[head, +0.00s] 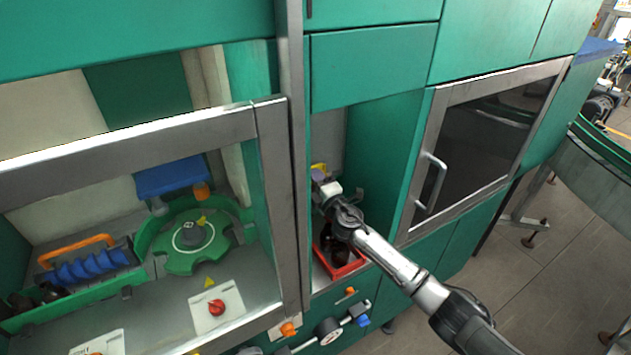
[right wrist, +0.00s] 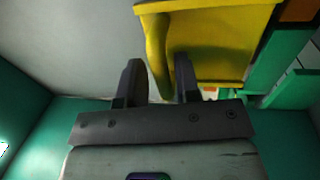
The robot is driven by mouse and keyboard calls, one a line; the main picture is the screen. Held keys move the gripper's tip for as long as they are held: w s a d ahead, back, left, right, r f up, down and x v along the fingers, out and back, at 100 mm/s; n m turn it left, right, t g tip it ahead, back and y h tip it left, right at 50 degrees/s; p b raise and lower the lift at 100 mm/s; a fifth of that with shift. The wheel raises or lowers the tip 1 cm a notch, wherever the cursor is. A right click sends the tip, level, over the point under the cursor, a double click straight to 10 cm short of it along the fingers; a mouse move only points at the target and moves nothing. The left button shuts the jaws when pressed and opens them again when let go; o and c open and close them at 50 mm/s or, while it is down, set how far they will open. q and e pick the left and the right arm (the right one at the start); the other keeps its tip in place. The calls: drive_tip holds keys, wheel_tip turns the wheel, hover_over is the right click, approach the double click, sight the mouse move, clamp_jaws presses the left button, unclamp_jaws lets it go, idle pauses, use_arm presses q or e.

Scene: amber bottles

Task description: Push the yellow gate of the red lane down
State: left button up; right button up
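The yellow gate (right wrist: 222,42) fills the top middle of the right wrist view, with a bent edge hanging down at its left. My right gripper (right wrist: 158,78) has its two dark fingers apart. The gate's hanging edge shows between the fingertips, and the right finger overlaps its face; I cannot tell whether they touch. In the head view a small yellow part (head: 319,168) shows inside the open bay, just above my right gripper (head: 322,183). A red tray (head: 347,270) with dark bottles (head: 337,245) lies below my right wrist. My left gripper is not in view.
Green bay walls stand close on both sides of my right arm, with a metal post (head: 295,150) at the left. A glass door with a handle (head: 432,182) is at the right. A green star wheel (head: 192,245) sits behind the left window frame.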

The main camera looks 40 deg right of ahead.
drive_tip(key=shift+o, duration=0.7)
drive_tip(key=shift+s+f, duration=0.1)
drive_tip(key=shift+s, duration=0.1)
drive_tip(key=shift+b+v, duration=0.35)
drive_tip(key=shift+v, duration=6.35)
drive_tip(key=shift+c, duration=0.2)
